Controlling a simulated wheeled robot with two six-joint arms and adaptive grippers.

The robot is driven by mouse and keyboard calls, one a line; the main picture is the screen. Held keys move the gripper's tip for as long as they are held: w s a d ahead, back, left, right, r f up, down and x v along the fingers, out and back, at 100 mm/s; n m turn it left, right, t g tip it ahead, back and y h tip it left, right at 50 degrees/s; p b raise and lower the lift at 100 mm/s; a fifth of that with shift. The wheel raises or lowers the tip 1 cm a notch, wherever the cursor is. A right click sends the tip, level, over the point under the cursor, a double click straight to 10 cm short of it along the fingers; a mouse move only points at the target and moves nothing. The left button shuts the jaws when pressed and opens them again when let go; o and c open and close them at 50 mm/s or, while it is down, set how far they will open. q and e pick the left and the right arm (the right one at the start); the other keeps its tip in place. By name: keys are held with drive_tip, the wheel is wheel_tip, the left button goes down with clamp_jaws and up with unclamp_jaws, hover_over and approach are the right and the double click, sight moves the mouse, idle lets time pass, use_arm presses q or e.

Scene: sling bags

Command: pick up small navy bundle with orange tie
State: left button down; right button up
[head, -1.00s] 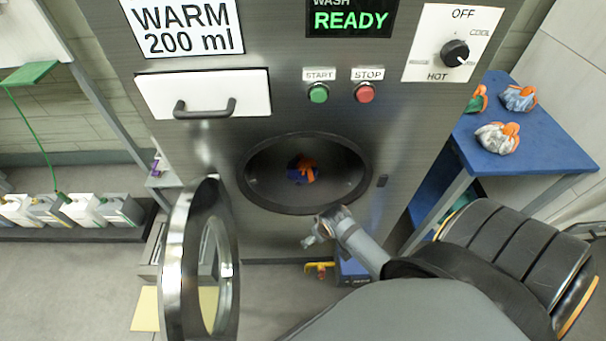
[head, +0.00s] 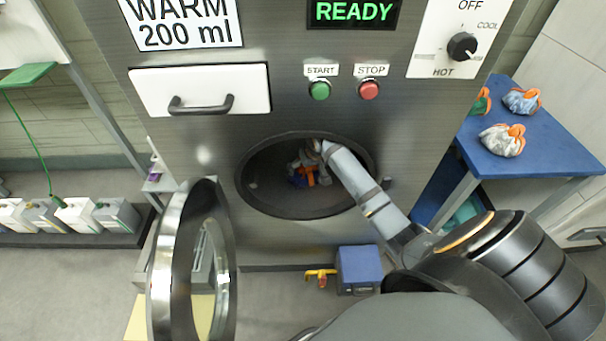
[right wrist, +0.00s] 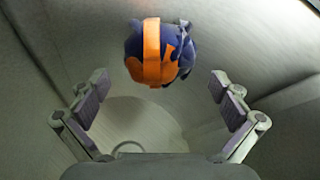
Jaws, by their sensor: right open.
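The small navy bundle with an orange tie (head: 299,179) lies inside the washer's round drum opening (head: 262,205). In the right wrist view the bundle (right wrist: 157,52) shows at the top centre, beyond the fingertips, with the orange band around it. My right gripper (head: 309,160) reaches into the drum and partly covers the bundle. In the right wrist view my right gripper (right wrist: 160,85) is open, its fingers spread wide to both sides with nothing between them. My left gripper is not in view.
The round washer door (head: 165,270) stands open at the left of the drum. A blue table (head: 545,150) with several bundles stands at the right. A blue box (head: 360,268) sits on the floor below the drum.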

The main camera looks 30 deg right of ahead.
drive_tip(key=w, duration=0.3)
drive_tip(key=shift+w+d+b, duration=0.3)
drive_tip(key=shift+w+d, duration=0.05)
drive_tip(key=shift+w, duration=0.05)
drive_tip(key=x, duration=0.3)
drive_tip(key=shift+s, duration=0.25)
clamp_jaws()
